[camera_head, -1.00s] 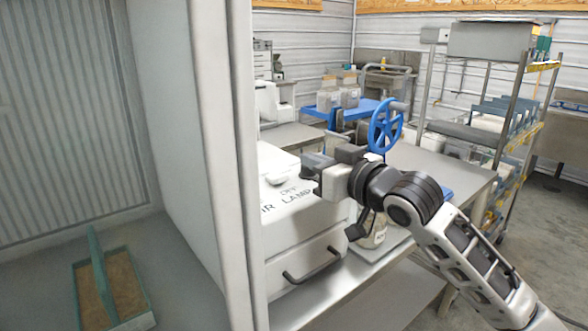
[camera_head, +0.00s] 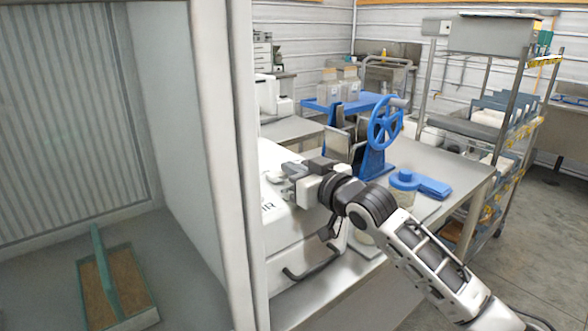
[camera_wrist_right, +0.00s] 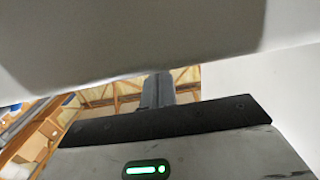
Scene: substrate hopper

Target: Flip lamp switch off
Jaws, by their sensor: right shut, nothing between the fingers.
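The white box with the lamp switch (camera_head: 284,226) stands on the bench right of the cabinet wall. In the earlier head view its top reads "OFF" and "LAMP"; now only part of the lettering shows. A small pale switch (camera_head: 273,176) lies on the top at the gripper's tip. My right gripper (camera_head: 287,177) is shut and empty, low over the box top and covering most of the lettering. I cannot tell whether it touches the switch. In the right wrist view the shut fingers (camera_wrist_right: 157,89) show under a large pale surface. My left gripper is not in view.
The cabinet's wall (camera_head: 190,130) stands close left of the box. A blue handwheel (camera_head: 385,124), a blue-lidded jar (camera_head: 403,186) and the box's dark drawer handle (camera_head: 312,264) are near my right arm. A shelf rack (camera_head: 470,130) stands at the right.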

